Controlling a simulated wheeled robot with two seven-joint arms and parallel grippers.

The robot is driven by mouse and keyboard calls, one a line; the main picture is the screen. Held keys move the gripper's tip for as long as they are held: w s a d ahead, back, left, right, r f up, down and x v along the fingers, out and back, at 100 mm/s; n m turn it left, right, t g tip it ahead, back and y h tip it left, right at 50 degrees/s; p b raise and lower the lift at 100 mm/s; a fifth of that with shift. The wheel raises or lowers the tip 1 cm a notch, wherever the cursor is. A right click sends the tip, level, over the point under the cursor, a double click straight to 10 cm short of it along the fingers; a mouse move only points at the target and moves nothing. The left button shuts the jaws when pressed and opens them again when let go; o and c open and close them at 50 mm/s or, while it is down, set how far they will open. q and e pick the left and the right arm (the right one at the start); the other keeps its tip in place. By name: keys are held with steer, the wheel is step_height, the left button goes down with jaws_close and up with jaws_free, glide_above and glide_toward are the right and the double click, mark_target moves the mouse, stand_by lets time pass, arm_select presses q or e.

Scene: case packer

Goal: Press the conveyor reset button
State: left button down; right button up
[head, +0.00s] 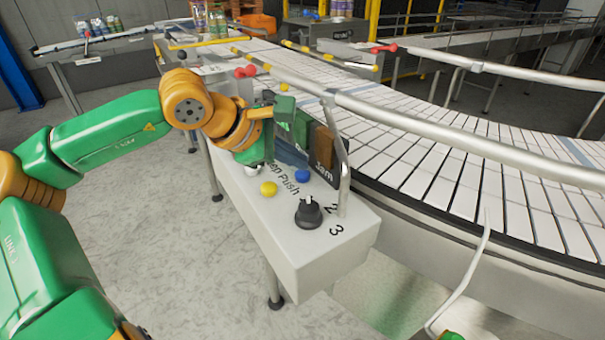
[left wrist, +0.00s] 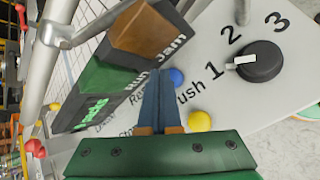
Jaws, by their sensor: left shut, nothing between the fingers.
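The control box (head: 318,250) has a blue button (head: 302,176), a yellow button (head: 268,188) and a whitish button (head: 253,169) on its pale top. The blue button (left wrist: 177,77) and yellow button (left wrist: 200,121) also show in the left wrist view. Printed labels lie beside them, but my fingers hide part of the lettering, so I cannot read which one is reset. My left gripper (left wrist: 158,75) is shut and empty over the panel. Its fingertips appear just beside the blue button; contact cannot be told.
A black rotary knob (head: 308,212) with numbers stands near the box's front end. An upright indicator block (head: 325,150) and a metal rail post (head: 343,185) rise behind the buttons. The white slatted conveyor (head: 440,160) curves behind. Floor to the left is clear.

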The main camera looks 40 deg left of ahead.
arm_select(q)
steer(key=shift+f+b, duration=0.5)
steer(key=shift+b, duration=0.1)
stand_by(0.6)
steer(key=shift+r, duration=0.1)
steer(key=shift+r+p, duration=0.85)
step_height(320, 180, up, 5)
steer(key=p, duration=0.4)
steer(key=shift+r, duration=0.15)
stand_by(1.2)
